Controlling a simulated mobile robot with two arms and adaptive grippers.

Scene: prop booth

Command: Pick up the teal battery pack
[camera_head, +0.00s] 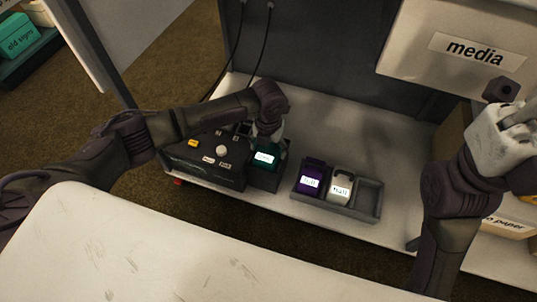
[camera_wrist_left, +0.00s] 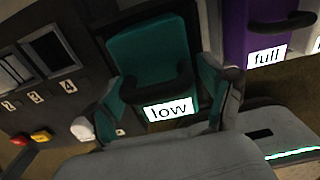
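The teal battery pack (camera_head: 264,157) sits in a dark housing at the right end of the control box, partly hidden by my left gripper (camera_head: 268,130). In the left wrist view the teal pack (camera_wrist_left: 150,62) has a black handle and a white label reading "low". My left gripper's fingers (camera_wrist_left: 170,100) are spread apart, one on each side of the pack's label end. They look open; I cannot tell whether they touch the pack. My right gripper (camera_head: 520,118) is at the right edge, far from the pack, and its fingers are not clear.
A grey tray (camera_head: 369,196) right of the teal pack holds a purple pack (camera_head: 311,178) and a white pack (camera_head: 340,187); its right slot is empty. The control box (camera_head: 205,165) with knobs adjoins on the left. A "media" box (camera_head: 450,50) overhangs at upper right. A pale tabletop (camera_head: 180,250) fills the foreground.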

